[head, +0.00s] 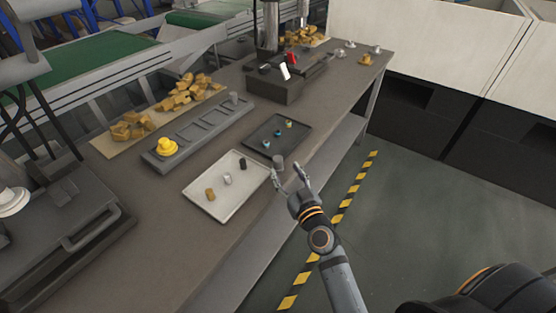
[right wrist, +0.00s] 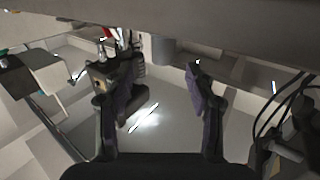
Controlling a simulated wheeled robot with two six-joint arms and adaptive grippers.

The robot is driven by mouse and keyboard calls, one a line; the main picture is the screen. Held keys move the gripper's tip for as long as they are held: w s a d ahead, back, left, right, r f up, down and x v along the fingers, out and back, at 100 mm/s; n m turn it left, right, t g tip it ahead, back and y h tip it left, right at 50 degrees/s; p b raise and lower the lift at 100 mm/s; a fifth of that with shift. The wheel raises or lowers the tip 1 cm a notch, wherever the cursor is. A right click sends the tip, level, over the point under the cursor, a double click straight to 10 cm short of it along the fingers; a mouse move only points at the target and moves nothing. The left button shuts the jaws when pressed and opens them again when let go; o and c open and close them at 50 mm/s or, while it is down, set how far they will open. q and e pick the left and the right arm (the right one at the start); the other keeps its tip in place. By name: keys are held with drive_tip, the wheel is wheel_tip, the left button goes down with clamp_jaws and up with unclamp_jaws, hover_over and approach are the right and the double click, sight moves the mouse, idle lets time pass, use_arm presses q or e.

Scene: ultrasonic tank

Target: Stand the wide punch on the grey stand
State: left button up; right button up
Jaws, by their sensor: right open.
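My right gripper (head: 289,172) is open and empty at the table's front edge, beside the white tray. A plain grey cylinder (head: 279,161), which may be the wide punch, stands on the table just beyond its fingertips. In the right wrist view this cylinder (right wrist: 163,50) shows ahead of the open fingers (right wrist: 161,70), apart from them and upside down in the picture. A long grey rack (head: 195,130) with square recesses, perhaps the grey stand, lies farther back. My left gripper is out of view.
A white tray (head: 205,205) holds gold, silver and dark small cylinders. A dark tray (head: 290,148) holds several small coloured pieces. A dark block with a press column (head: 270,30) stands at the back. Gold blocks (head: 185,92) lie behind the rack.

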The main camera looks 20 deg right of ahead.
sight(280, 162)
drive_tip(key=shift+w+a+f, duration=0.1)
drive_tip(key=shift+w+a, duration=0.05)
drive_tip(key=shift+w, duration=0.45)
drive_tip(key=shift+w+r, duration=0.2)
drive_tip(key=w, duration=0.1)
drive_tip(key=w+p, duration=0.2)
drive_tip(key=w, duration=0.1)
drive_tip(key=shift+a+r, duration=0.2)
drive_tip(key=shift+a, duration=0.05)
drive_tip(key=shift+w+f, duration=0.2)
drive_tip(key=shift+w, duration=0.15)
drive_tip(key=shift+s, duration=0.1)
drive_tip(key=shift+c, duration=0.4)
drive_tip(key=shift+r, duration=0.1)
clamp_jaws()
